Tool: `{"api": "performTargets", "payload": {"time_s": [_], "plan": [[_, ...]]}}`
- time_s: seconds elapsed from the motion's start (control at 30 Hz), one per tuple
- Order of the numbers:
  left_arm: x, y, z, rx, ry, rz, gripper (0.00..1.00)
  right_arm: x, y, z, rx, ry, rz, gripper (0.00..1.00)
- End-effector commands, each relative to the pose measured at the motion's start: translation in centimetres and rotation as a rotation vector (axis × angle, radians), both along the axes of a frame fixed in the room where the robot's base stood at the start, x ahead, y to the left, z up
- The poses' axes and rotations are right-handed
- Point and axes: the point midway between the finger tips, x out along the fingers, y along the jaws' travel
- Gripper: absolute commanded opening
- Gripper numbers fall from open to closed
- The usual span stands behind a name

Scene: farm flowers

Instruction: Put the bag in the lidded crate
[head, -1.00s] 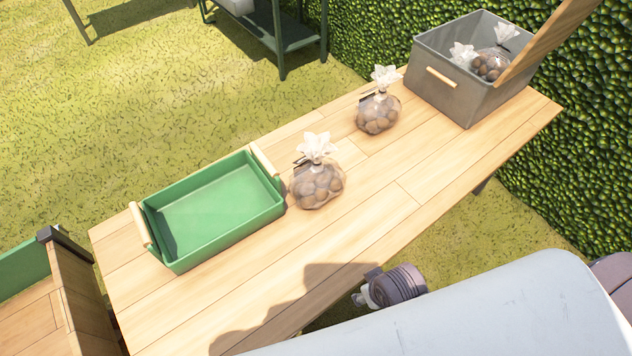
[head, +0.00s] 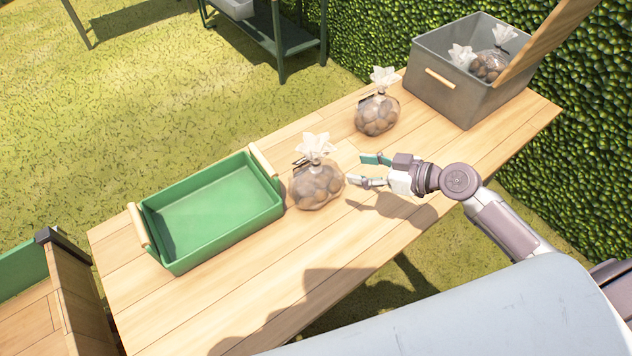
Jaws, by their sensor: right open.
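A clear bag of brown round items (head: 317,185) with a white tied top stands on the wooden table, right of the green tray. A second such bag (head: 377,114) stands farther back, toward the crate. The grey lidded crate (head: 450,100) is at the table's far right end. Its wooden lid (head: 545,42) is raised, and bags (head: 488,66) show inside. My right gripper (head: 362,170) is open and empty, just right of the nearer bag, its fingers pointing at it. Whether a fingertip touches the bag is hard to tell. My left gripper is not in view.
An empty green tray (head: 148,205) with wooden handles is on the table's left part. The wooden table (head: 270,285) is bare along its front. A hedge (head: 560,180) stands close behind the crate's end. A green metal stand (head: 290,45) is on the grass behind.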

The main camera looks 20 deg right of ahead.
Motion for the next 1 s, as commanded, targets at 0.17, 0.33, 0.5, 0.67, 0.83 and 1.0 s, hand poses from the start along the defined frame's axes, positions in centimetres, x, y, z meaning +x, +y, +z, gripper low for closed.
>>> {"api": "performTargets", "payload": {"time_s": [0.17, 0.33, 0.5, 0.67, 0.83, 1.0], "plan": [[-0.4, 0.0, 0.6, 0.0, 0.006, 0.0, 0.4, 1.9, 1.0, 0.0, 0.013, -0.016, -0.006, 0.57], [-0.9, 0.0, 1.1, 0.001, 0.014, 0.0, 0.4, 4.3, 3.3, -1.3, 0.012, -0.014, -0.004, 0.57], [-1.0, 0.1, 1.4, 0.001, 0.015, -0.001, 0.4, 5.8, 4.7, -2.5, 0.01, -0.012, -0.004, 0.57], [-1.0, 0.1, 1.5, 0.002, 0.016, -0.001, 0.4, 6.5, 5.3, -2.8, 0.009, -0.012, -0.003, 0.57], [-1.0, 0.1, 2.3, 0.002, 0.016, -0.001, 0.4, 8.2, 6.4, -3.6, 0.011, -0.01, -0.004, 0.57], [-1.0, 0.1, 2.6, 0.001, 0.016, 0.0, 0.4, 9.7, 7.7, -4.5, 0.012, -0.011, -0.004, 0.57]]}}
